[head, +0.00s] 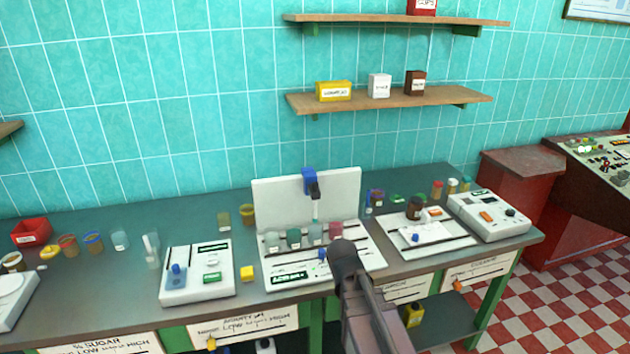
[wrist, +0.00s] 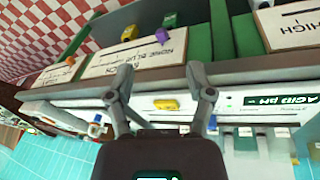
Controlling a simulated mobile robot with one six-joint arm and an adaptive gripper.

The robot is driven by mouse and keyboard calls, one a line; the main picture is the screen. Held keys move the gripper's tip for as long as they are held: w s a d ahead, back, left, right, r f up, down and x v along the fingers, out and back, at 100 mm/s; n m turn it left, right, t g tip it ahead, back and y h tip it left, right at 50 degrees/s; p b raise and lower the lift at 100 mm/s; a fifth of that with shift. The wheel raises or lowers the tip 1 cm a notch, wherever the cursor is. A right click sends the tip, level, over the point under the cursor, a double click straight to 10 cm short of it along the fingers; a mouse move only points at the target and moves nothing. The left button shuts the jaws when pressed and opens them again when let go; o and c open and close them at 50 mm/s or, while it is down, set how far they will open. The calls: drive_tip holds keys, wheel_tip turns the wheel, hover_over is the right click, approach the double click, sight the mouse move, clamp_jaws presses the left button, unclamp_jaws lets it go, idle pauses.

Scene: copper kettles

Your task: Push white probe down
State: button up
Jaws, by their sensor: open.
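A white acid pH instrument (head: 305,277) with an upright back panel stands at the middle of the bench. A blue holder (head: 310,182) on its panel carries a dark piece, with a thin pale stem (head: 315,213) below it. I cannot tell for sure that this stem is the white probe. Several small cups (head: 294,237) stand in a row below. My gripper (head: 343,252) is in front of the instrument's right part in the head view, its fingertips hard to make out. In the wrist view my gripper (wrist: 160,84) is open, with nothing between its fingers.
White devices stand left (head: 197,274) and right (head: 425,232) of the instrument. Glass jars (head: 120,239) crowd the left bench. Shelves (head: 400,98) hang above. Paper labels (head: 243,322) line the bench front.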

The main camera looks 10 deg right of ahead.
drive_tip(key=w+a+r+m+t+h+p, duration=0.2)
drive_tip(key=w+a+r+p, duration=0.1)
drive_tip(key=w+r, duration=0.35)
drive_tip(key=w+a+r+m+t+h+p, duration=0.1)
drive_tip(key=w+a+r+t+h+p, duration=0.15)
drive_tip(key=w+r, duration=0.4)
drive_tip(key=m+t+p, duration=0.2)
drive_tip(key=t+p, duration=0.3)
approach(313, 186)
drive_tip(key=s+a+r, duration=0.1)
drive_tip(key=s+a, duration=0.1)
drive_tip(key=shift+w+h, duration=0.15)
drive_tip(key=shift+h, duration=0.3)
drive_tip(key=shift+w+d+f+b, duration=0.1)
drive_tip(key=shift+d+f+b, duration=0.05)
drive_tip(key=shift+b, duration=0.15)
drive_tip(key=b+x, duration=0.4)
drive_tip(key=x, duration=0.7)
drive_tip(key=shift+w+d+f+b, duration=0.1)
drive_tip(key=shift+w+f+b, duration=0.1)
drive_tip(key=shift+b, duration=0.1)
drive_tip(key=shift+b+x, duration=0.3)
drive_tip(key=shift+x, duration=0.7)
drive_tip(key=shift+d, duration=0.1)
clamp_jaws()
